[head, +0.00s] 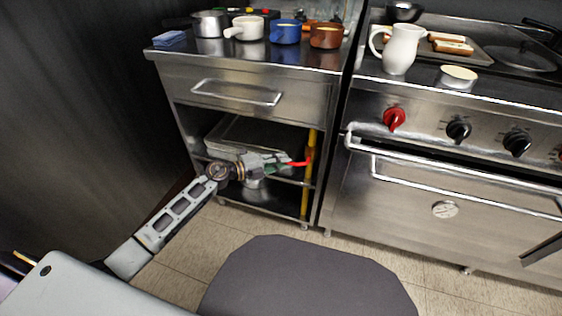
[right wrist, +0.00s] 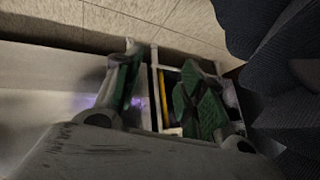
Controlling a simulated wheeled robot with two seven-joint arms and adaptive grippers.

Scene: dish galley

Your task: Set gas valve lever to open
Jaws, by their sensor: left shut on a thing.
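A yellow gas pipe (head: 306,196) stands upright at the right side of the steel cabinet's open shelves. Its red valve lever (head: 300,163) sticks out to the left, roughly crosswise to the pipe. My left gripper (head: 284,164) is shut on the lever's outer end, in front of the shelf opening. The fingers hide part of the lever. In the right wrist view, my right gripper (right wrist: 158,95) has its green-padded fingers spread apart with nothing held between them. A yellow upright strip shows in the distance between those fingers.
The cabinet (head: 265,100) carries several pots on top and a tray (head: 262,130) on its shelf. The stove (head: 440,185) stands close right of the pipe, with a red knob (head: 394,118) and an oven handle. A dark mat (head: 305,280) lies on open tiled floor.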

